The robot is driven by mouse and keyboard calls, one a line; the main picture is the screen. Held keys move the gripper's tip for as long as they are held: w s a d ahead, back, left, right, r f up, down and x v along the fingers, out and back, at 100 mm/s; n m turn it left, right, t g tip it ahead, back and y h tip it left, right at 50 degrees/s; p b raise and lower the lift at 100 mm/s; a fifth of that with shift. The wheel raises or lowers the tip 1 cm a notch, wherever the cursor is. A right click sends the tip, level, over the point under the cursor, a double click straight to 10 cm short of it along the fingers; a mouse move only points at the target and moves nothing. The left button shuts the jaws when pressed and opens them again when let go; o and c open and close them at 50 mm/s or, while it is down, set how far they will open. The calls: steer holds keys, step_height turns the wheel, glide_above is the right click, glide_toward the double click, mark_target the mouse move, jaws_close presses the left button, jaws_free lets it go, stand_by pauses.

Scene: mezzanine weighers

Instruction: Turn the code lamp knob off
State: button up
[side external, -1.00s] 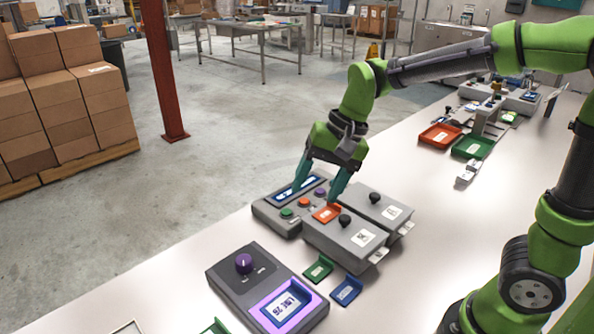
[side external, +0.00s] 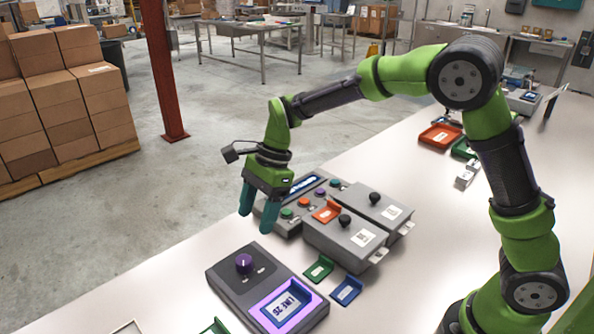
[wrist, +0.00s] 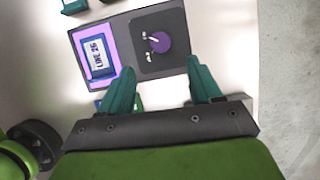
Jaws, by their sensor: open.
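The code lamp (side external: 228,290) is a grey box at the front of the bench, with a purple knob (side external: 244,263) and a glowing purple panel around a card (side external: 288,303) reading "LINE 26". The knob also shows in the wrist view (wrist: 160,42), with a white mark on it and small labels beside it, too small to read. My gripper (side external: 258,220) points down above and behind the lamp, apart from the knob. In the wrist view the knob lies just beyond the gap between my teal fingertips (wrist: 161,68), which are spread and empty.
A grey button box (side external: 268,215) with coloured buttons stands just behind my gripper. Two grey boxes with black knobs (side external: 345,221) stand to its right. Small green (side external: 319,268) and blue (side external: 347,289) trays lie right of the lamp.

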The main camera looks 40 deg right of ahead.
mark_target(244, 259)
steer(key=x, duration=1)
steer(key=shift+f, duration=0.15)
steer(key=c, duration=1)
steer(key=shift+c, duration=0.2)
